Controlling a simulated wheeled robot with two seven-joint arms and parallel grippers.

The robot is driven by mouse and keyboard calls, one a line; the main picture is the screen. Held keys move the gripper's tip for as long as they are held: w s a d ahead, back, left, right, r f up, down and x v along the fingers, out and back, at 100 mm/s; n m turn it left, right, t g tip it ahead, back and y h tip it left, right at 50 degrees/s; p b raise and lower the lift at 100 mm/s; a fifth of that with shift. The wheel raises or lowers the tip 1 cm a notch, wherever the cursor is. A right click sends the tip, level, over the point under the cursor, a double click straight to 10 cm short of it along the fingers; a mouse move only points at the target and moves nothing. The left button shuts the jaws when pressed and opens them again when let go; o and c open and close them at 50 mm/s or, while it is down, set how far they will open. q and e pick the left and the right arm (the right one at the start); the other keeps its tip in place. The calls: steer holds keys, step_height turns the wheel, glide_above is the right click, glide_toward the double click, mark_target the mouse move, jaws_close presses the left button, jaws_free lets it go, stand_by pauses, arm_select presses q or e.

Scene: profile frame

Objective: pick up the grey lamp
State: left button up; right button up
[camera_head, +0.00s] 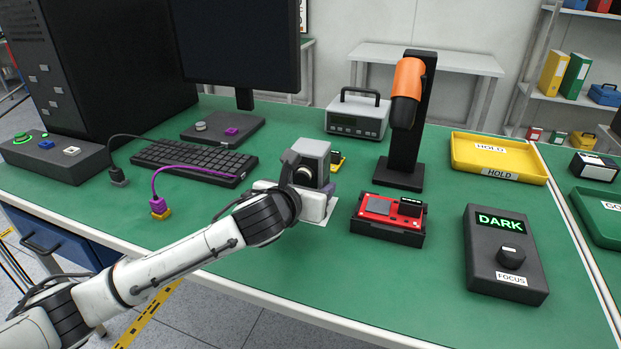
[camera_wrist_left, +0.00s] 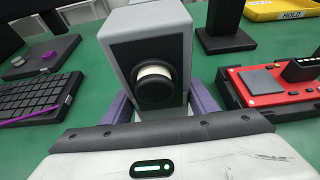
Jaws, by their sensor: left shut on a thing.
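The grey lamp (camera_head: 315,154) is a grey box with a black front and a round lens, near the middle of the green bench. In the left wrist view the lamp (camera_wrist_left: 158,58) faces the camera, roughly upright. My left gripper (camera_head: 318,188) is shut on the lamp. Its purple fingers sit on both sides of the lamp's lower part in the left wrist view (camera_wrist_left: 160,106). The gripper body hides the lamp's base, so I cannot tell whether it touches the bench. My right gripper is not in view.
A red device (camera_head: 389,217) in a black holder lies just right of the gripper. Behind it stands a black stand (camera_head: 404,174) with an orange tool (camera_head: 408,80). A keyboard (camera_head: 195,160) lies left. A yellow tray (camera_head: 499,160) and dark box (camera_head: 505,258) are on the right.

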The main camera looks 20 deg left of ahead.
mark_target(311, 145)
arm_select(q)
step_height(311, 145, up, 9)
steer(key=shift+r+p, duration=0.1)
steer(key=shift+p, duration=0.55)
steer(key=shift+r, duration=0.5)
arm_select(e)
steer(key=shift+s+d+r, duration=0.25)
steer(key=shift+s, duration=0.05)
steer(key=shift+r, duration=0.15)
arm_select(q)
steer(key=shift+r+p, duration=0.1)
steer(key=shift+p, duration=0.55)
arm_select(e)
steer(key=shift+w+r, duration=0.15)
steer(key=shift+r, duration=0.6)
arm_select(q)
steer(key=shift+f, duration=0.25)
steer(key=shift+f, duration=0.6)
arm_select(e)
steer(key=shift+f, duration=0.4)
